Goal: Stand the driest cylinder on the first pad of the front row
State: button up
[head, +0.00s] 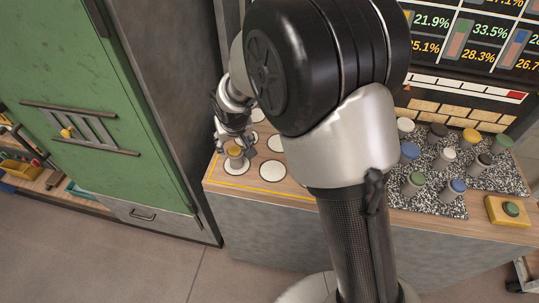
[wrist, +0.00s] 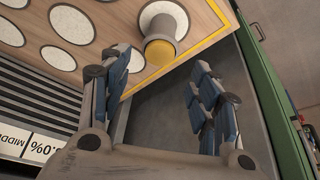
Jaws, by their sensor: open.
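A grey cylinder with a yellow top (head: 235,155) stands upright on the leftmost white round pad (head: 230,168) of the front row. In the wrist view its yellow top (wrist: 160,52) shows just beyond the fingertips, with the pad (wrist: 176,10) behind it. Another front-row pad (head: 272,177) to the right is empty. The display board (head: 465,40) shows percentages beside coloured swatches; some are cut off.
Several cylinders with coloured tops stand on a speckled mat (head: 440,208) at the right. A green cabinet (head: 85,100) and a grey panel (head: 165,70) stand left of the counter. My arm hides the counter's middle.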

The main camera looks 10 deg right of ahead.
jog(key=s+d+r, duration=0.6)
jog(key=d+r, duration=0.1)
jog(key=r, duration=0.3)
jog(key=s+d+r, duration=0.2)
jog(key=s+d, duration=0.1)
jog(key=s, duration=0.5)
jog(key=s+d+r+m, duration=0.1)
jog(key=s+d+r, duration=0.2)
jog(key=s, duration=0.5)
jog(key=s+d+r+m, duration=0.1)
jog(key=s+d+r, duration=0.1)
jog(key=s, duration=0.7)
jog(key=shift+d+r+h, duration=0.4)
jog(key=shift+d, duration=0.2)
jog(key=shift+d, duration=0.1)
